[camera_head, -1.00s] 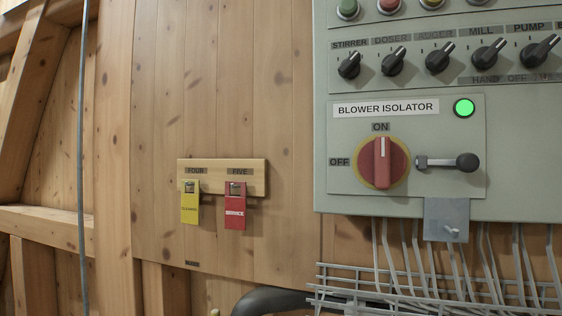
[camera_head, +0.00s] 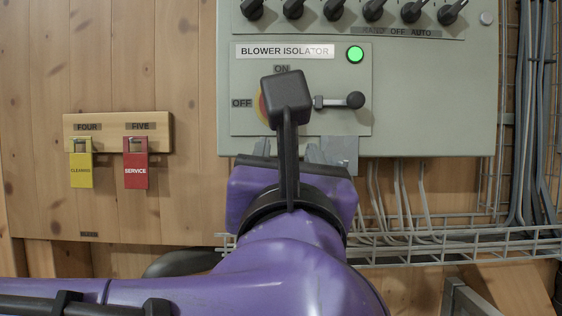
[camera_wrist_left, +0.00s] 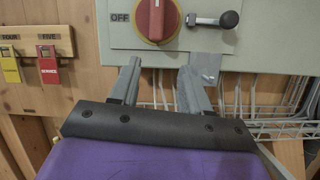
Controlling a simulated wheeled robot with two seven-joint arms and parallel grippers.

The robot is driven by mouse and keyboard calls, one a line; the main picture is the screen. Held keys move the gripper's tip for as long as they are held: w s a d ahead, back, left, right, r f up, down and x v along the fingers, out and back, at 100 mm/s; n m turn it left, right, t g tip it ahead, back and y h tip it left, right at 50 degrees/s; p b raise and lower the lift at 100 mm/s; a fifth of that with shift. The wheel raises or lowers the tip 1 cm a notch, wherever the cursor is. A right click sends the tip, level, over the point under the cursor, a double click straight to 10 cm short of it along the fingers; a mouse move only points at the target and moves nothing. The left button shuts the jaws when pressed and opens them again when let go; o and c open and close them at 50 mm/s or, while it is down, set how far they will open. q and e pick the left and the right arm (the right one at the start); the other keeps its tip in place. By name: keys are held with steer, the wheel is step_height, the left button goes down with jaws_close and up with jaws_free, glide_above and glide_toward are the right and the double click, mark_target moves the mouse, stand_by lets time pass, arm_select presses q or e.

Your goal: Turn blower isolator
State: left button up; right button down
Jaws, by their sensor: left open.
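The blower isolator is a red rotary handle on a yellow disc (camera_wrist_left: 157,20), on a grey panel. In the left wrist view its handle stands upright, with OFF to its left. In the head view my left wrist hides most of it, and only a sliver of the disc (camera_head: 262,104) shows below ON. My left gripper (camera_wrist_left: 160,75) is open and empty, its two fingers pointing up at the panel just below the isolator, with no visible contact. A black-knobbed lever (camera_head: 355,100) sits right of the isolator. My right gripper is not in view.
A green lamp (camera_head: 355,54) glows above the lever. Black selector knobs (camera_head: 334,10) line the panel above. A yellow tag (camera_head: 81,168) and a red tag (camera_head: 136,168) hang on a wooden board at left. A wire cable tray (camera_head: 440,245) runs below the panel.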

arm_select(q)
steer(key=s+r+n, duration=0.2)
steer(key=s+r, duration=0.1)
steer(key=r, duration=0.1)
steer(key=p+x, duration=0.5)
steer(key=x, duration=0.5)
steer(key=shift+a, duration=0.3)
steer(key=shift+r, duration=0.15)
jaws_close()
